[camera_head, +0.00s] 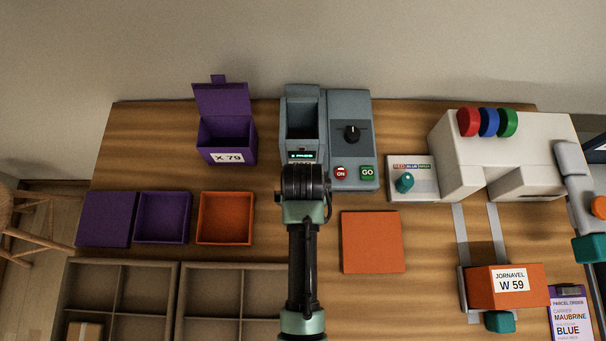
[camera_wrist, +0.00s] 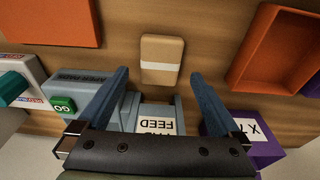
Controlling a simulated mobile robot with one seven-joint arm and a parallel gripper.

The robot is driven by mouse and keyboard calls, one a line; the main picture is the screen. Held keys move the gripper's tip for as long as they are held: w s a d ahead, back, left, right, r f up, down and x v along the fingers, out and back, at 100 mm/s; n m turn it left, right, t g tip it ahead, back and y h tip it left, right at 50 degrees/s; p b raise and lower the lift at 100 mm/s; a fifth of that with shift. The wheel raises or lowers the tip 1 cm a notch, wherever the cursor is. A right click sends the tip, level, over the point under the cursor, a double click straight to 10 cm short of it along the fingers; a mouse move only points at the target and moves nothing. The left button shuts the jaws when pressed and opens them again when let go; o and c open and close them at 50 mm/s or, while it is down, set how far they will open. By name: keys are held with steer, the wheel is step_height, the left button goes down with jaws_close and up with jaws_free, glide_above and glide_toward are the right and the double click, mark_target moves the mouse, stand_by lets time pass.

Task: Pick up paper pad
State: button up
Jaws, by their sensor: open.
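The paper pad (camera_wrist: 162,58) shows in the wrist view as a small tan block with a white band across it, lying on the wooden table. My gripper (camera_wrist: 159,75) is open, with one blue-grey finger to each side of the pad's near end in the picture. No contact shows, and the height above the pad is hard to tell. In the head view my gripper (camera_head: 305,182) is seen from above in front of the grey-blue machine. My arm hides the pad there.
The grey-blue machine (camera_head: 350,165) with ON and GO buttons stands just behind my gripper. An open purple box (camera_head: 226,133) marked X 79 stands left of it. An orange tray (camera_head: 225,218) lies left of my arm, an orange square (camera_head: 372,242) right. Bare table lies between them.

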steer(key=f, duration=0.4)
steer(key=shift+w, duration=0.35)
steer(key=c, duration=1.2)
steer(key=shift+r, duration=0.1)
steer(key=shift+c, duration=0.2)
step_height(320, 180, up, 12)
steer(key=w, duration=0.1)
steer(key=shift+a, duration=0.2)
